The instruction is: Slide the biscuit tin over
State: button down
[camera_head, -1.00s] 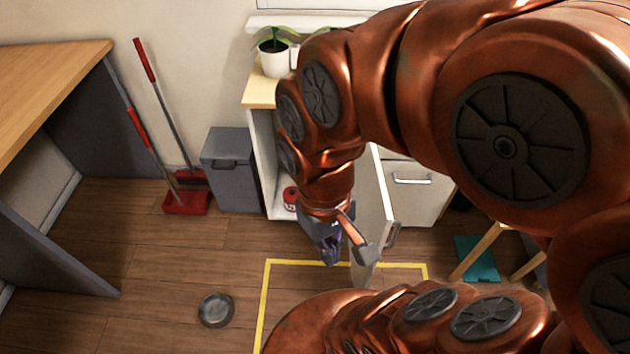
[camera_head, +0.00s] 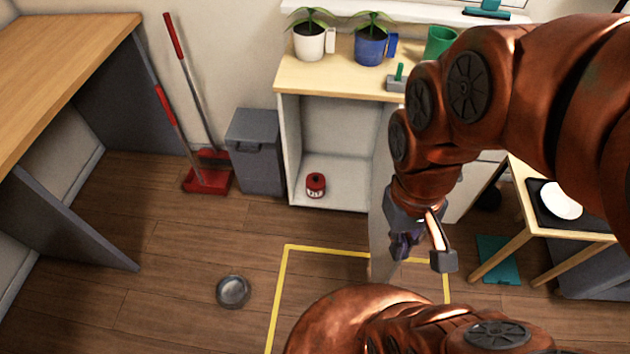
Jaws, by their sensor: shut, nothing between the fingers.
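A small red tin (camera_head: 316,185) with a light label stands upright on the floor of the open white cabinet (camera_head: 335,130). It is the only tin I can see; I cannot read its label well enough to tell whether it is the biscuit tin. My gripper (camera_head: 405,246) points down, shut and empty, to the right of the tin and nearer to me, apart from it. It is in front of the open cabinet door (camera_head: 380,240), which my arm partly hides. I cannot tell whether the gripper touches the door.
Potted plants (camera_head: 310,40) stand on the cabinet top. A grey bin (camera_head: 257,155) and a red dustpan (camera_head: 207,180) are to the left. A metal bowl (camera_head: 233,291) lies on the floor by the yellow outline (camera_head: 278,300). A small table (camera_head: 520,205) is at right.

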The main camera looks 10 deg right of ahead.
aim_at(315, 194)
jog(key=u, duration=0.5)
jog(key=k, duration=0.6)
jog(key=u, duration=0.85)
jog(key=i, duration=1.4)
jog(key=z, duration=0.7)
